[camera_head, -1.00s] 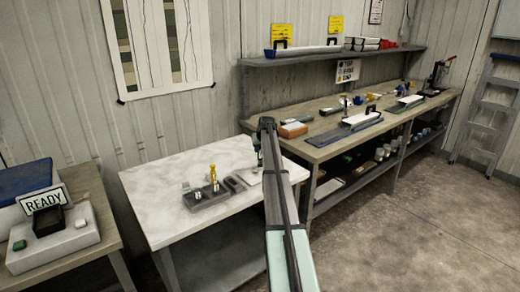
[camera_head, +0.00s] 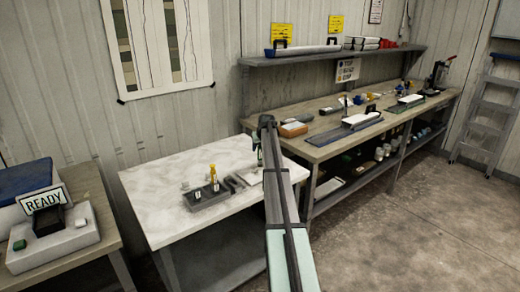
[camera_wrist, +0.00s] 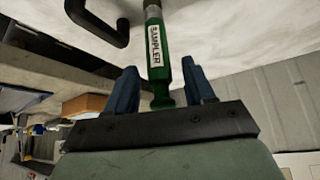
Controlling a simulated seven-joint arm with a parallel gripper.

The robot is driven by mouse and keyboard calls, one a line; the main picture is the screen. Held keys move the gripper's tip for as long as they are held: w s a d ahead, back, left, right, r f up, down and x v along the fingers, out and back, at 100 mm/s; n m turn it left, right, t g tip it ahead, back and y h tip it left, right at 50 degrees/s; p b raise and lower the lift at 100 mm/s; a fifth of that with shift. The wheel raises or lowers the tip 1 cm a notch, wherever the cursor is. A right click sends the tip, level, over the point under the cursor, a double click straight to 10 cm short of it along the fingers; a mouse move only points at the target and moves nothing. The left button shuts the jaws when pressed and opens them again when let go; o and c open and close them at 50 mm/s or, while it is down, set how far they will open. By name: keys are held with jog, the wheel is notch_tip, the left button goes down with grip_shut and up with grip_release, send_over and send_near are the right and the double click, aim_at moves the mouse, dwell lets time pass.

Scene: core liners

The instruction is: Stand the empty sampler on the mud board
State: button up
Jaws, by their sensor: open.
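The sampler, a green cylinder with a white SAMPLER label (camera_wrist: 157,55), shows in the wrist view. Its narrower green end reaches between the two blue fingers of my gripper (camera_wrist: 159,72). The fingers are open, with a gap visible on both sides of it. In the head view my gripper (camera_head: 258,155) is small and partly hidden by my arm, over the right part of the white-topped table. What the sampler's far end rests on is out of view.
A dark grey tray (camera_head: 207,200) with a yellow-topped item (camera_head: 213,176) stands left of the pale board. A black bent handle (camera_wrist: 122,35) is close beside the sampler in the wrist view. The white table's left part (camera_head: 150,190) is clear.

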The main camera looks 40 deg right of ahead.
jog(key=v, duration=1.1)
